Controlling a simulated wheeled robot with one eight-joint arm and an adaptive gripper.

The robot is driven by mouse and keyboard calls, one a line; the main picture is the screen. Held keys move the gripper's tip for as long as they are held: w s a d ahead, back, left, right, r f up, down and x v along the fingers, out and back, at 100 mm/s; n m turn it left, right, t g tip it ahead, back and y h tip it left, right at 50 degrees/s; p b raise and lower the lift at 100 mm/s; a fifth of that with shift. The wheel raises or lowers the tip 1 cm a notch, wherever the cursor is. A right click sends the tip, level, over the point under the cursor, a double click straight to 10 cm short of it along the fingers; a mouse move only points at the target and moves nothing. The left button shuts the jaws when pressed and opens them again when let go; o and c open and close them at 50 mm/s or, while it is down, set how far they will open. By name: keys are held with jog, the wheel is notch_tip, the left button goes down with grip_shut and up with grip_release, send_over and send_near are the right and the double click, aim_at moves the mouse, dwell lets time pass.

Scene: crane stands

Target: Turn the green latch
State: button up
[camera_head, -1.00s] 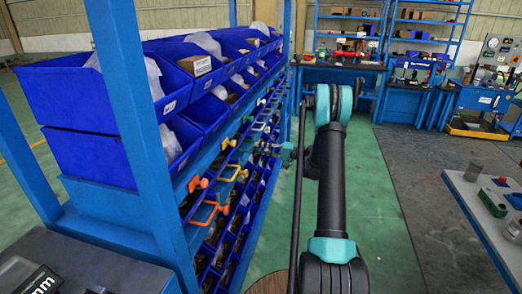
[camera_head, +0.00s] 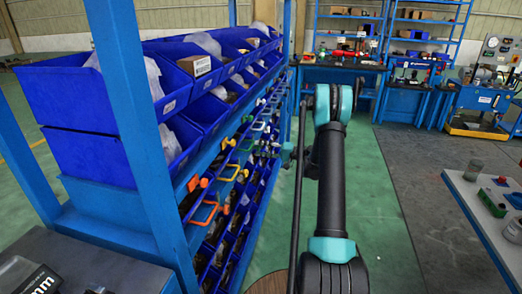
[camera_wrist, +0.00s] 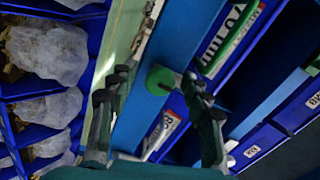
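The green latch shows in the wrist view as a round green knob (camera_wrist: 161,80) on a blue rail, with a thin green bar (camera_wrist: 236,38) up and to its right. In the head view, the green latch (camera_head: 246,146) is small on the rack's side, beyond the yellow one. My gripper (camera_wrist: 157,92) is open in the wrist view, one dark finger on each side of the knob. Gaps show between knob and fingers, though the right finger is close; contact cannot be told. In the head view, my gripper (camera_head: 284,148) is small and partly hidden beside the rack.
The blue rack (camera_head: 140,110) carries blue bins (camera_head: 75,95) with bagged parts. An orange latch (camera_head: 206,213) and a yellow latch (camera_head: 230,173) sit nearer on its side. A table (camera_head: 486,215) stands at the right. Green floor (camera_head: 385,190) between them is clear.

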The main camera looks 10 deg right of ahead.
jog(key=shift+d, duration=0.1)
jog(key=v, duration=1.1)
jog(key=shift+s+d, duration=0.15)
jog(key=shift+d, duration=0.2)
